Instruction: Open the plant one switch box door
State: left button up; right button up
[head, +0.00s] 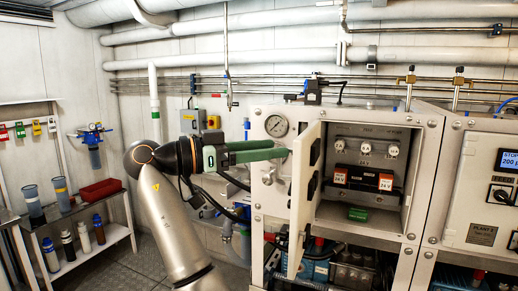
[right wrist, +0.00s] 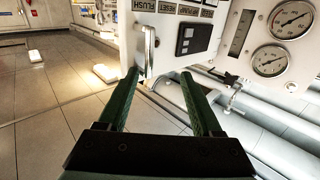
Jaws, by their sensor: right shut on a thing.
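The plant one switch box (head: 408,215) is a pale cabinet with its door (head: 308,195) swung well out to the left on the head view. The open box shows round fittings, orange-and-black blocks (head: 363,178) and a green block (head: 357,214). The right wrist view shows the metal handle (right wrist: 150,52) by the fingertips; the exact contact is hard to see. My left gripper is out of view.
A round gauge (head: 276,125) sits on the panel left of the door. The plant 2 panel (head: 482,195) stands at the right. A shelf with bottles (head: 85,240) is at the far left. Pipes run above, and hoses hang below the box.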

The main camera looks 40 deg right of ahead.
jog(key=b+v, duration=0.2)
jog(key=v, duration=1)
jog(key=shift+a, duration=0.2)
jog(key=shift+w, duration=0.1)
